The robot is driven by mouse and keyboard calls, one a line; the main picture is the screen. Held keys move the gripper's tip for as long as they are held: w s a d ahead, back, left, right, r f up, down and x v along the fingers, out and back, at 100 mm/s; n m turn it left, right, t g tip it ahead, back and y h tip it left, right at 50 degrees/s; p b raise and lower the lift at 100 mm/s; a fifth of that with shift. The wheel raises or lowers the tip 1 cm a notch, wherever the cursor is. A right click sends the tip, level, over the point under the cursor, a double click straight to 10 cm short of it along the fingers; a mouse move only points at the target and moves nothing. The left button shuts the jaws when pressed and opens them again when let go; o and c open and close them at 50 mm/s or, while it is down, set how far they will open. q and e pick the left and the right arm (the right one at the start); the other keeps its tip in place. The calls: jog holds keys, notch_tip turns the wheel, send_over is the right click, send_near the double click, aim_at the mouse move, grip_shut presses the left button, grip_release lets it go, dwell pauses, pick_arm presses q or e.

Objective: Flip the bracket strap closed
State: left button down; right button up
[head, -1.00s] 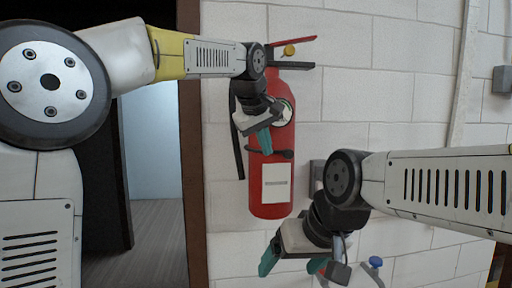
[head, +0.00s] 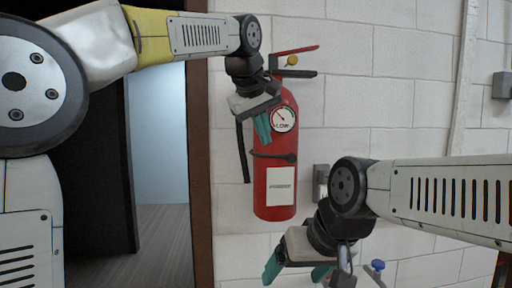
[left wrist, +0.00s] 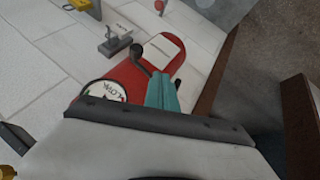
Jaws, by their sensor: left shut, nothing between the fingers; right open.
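A red fire extinguisher (head: 284,178) hangs upright on the wall, with a round gauge (head: 284,119) and a white label. A black strap (head: 272,156) lies across the front of its body and ends in a rounded tip at the right. I cannot tell whether that end is fastened. My left gripper (head: 262,129) is shut and empty, just above the strap. In the left wrist view its teal fingers (left wrist: 161,92) cover part of the strap (left wrist: 140,61). My right gripper (head: 297,270) is open and empty, below right of the extinguisher.
A grey wall fitting (head: 320,182) sits right of the extinguisher and also shows in the left wrist view (left wrist: 115,42). A blue knob (head: 376,265) is at lower right. A brown door frame (head: 199,170) and open doorway are at left. The upper right wall is mostly clear.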

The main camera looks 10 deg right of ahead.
pick_arm(q)
jog(key=v, duration=0.3)
jog(key=shift+s+d+r, duration=0.25)
jog(key=shift+d, duration=0.05)
jog(key=s+a+f+m, duration=0.1)
jog(key=s+a+f, duration=0.5)
jog(key=a+f, duration=0.2)
jog(key=s+a+f+m+y, duration=0.1)
jog(key=s+a+f, duration=0.5)
jog(key=a+f, duration=0.3)
jog(key=s+a+f+m, duration=0.1)
jog(key=s+a+f, duration=0.4)
jog(key=a+f, duration=0.3)
notch_tip(320, 180, down, 2)
jog(key=shift+s+a+f+y, duration=0.2)
jog(key=shift+s+a+y, duration=0.1)
jog(key=shift+s, duration=0.1)
